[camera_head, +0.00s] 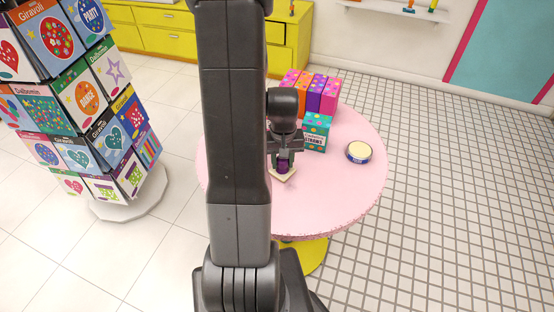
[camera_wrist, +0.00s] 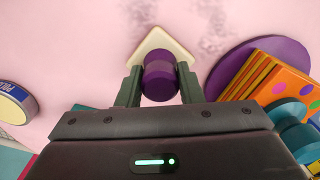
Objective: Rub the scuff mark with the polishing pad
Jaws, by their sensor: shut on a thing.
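The polishing pad has a cream base (camera_wrist: 165,39) and a purple knob (camera_wrist: 160,82). My gripper (camera_wrist: 159,78) is shut on the knob. In the head view my gripper (camera_head: 285,158) and the pad (camera_head: 283,176) are over the pink round table (camera_head: 330,205), left of its middle. The pad is at or close to the tabletop; I cannot tell whether it touches. In the wrist view a faint grey, blotchy scuff mark (camera_wrist: 214,36) shows on the pink top, just beyond and right of the pad. A fainter part lies above the pad's tip. The mark cannot be made out in the head view.
A round tin (camera_head: 358,152) stands on the table's right side and shows at left in the wrist view (camera_wrist: 13,104). A teal straws box (camera_head: 317,132) and several colourful boxes (camera_head: 318,92) stand at the back. A card rack (camera_head: 82,110) is left of the table.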

